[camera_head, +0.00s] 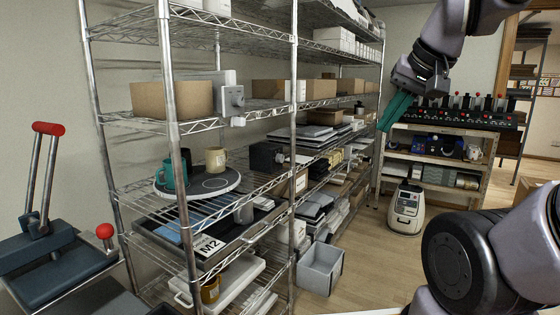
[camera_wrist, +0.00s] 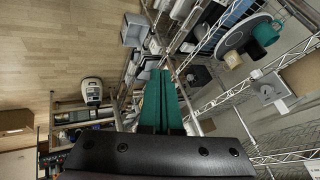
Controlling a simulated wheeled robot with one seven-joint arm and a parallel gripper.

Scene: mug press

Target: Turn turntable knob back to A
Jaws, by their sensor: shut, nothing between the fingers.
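The turntable (camera_head: 225,184) is a round grey disc on the middle shelf of the wire rack. A teal mug (camera_head: 173,173) and a beige mug (camera_head: 215,159) stand on it. The disc also shows at the top right of the wrist view (camera_wrist: 229,43). A light grey box with a knob (camera_head: 237,98) sits on the shelf above, beside a cardboard box; it shows at the right of the wrist view (camera_wrist: 268,89). The knob's setting and its letters are too small to read. My gripper (camera_head: 385,126) has green fingers, shut and empty, well right of the knob; its fingertips also show in the wrist view (camera_wrist: 158,73).
Rack posts and shelf edges stand in front of the turntable. A tray marked M2 (camera_head: 206,249) lies below it. A red-handled press (camera_head: 55,245) is at the left. A grey bin (camera_head: 320,269) and a white machine (camera_head: 406,209) stand on the floor.

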